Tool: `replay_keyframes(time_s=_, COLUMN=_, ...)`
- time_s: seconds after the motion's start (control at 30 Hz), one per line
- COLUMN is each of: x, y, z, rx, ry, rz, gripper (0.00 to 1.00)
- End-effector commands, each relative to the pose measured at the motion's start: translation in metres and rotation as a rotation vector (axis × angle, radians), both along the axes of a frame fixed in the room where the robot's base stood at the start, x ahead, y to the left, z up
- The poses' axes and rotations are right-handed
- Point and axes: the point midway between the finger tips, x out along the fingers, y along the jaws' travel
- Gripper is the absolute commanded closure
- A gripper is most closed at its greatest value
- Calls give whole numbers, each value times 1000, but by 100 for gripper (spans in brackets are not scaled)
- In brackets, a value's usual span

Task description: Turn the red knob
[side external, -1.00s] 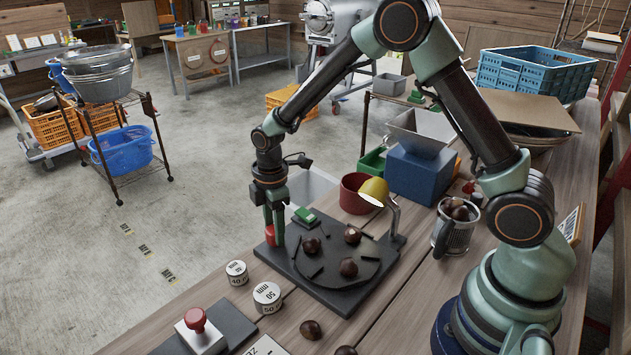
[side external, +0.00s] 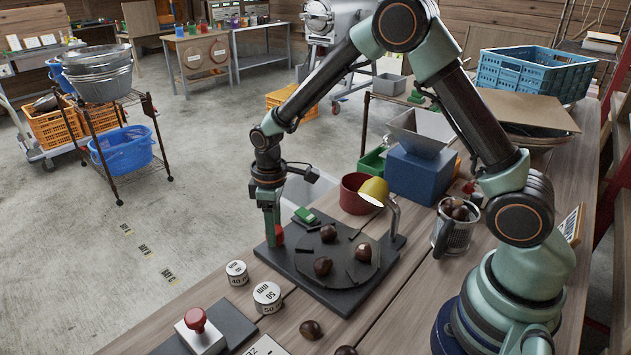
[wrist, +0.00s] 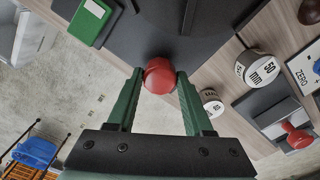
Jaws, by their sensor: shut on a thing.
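The red knob (wrist: 159,75) sits at the edge of a dark base plate (side external: 338,297). In the wrist view it lies between the green fingertips of my gripper (wrist: 158,80). My gripper is shut on it, pointing down. In the side view the knob (side external: 281,237) shows only partly beside my gripper (side external: 272,240).
A yellow cup-shaped piece (side external: 374,190) on a bent stand is behind the turntable. White 40 mm (side external: 237,275) and 50 mm (side external: 267,297) cylinders stand in front. A red push button (side external: 195,319) is at front left. A metal mug (side external: 453,232) stands right.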

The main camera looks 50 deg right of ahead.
Motion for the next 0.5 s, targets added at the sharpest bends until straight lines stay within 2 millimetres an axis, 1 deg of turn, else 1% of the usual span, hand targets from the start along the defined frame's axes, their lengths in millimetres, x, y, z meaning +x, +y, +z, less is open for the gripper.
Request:
replay_keyframes(time_s=0.3, x=-1, y=2, z=0, rx=0, ry=13, rz=-289, gripper=100)
replay_keyframes(time_s=0.5, x=-1, y=2, z=0, rx=0, ry=16, rz=-440, gripper=100)
